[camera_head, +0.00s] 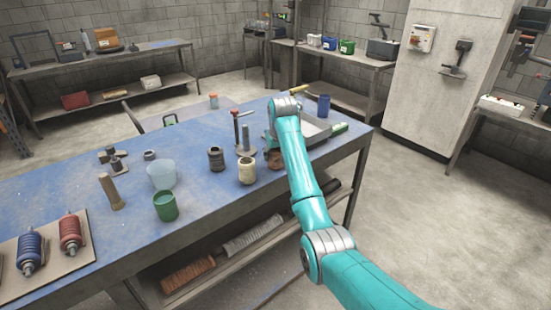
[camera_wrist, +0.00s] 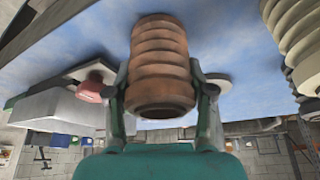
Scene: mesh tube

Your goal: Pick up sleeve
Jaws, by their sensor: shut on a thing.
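A brown ribbed sleeve (camera_wrist: 160,62) sits in the middle of the wrist view, its open end toward the camera. My gripper (camera_wrist: 159,80) is shut on it, one finger on each side. In the head view, part of the brown sleeve (camera_head: 274,160) shows just left of my arm on the blue bench; my arm hides the rest and most of the gripper. I cannot tell whether the sleeve still touches the bench top.
A cream ribbed sleeve (camera_head: 247,170) stands close on the left, with a dark one (camera_head: 216,158) beyond it. A metal post (camera_head: 244,138) stands behind. A grey tray (camera_head: 312,130) lies right of my arm. A green cup (camera_head: 165,205) stands farther left.

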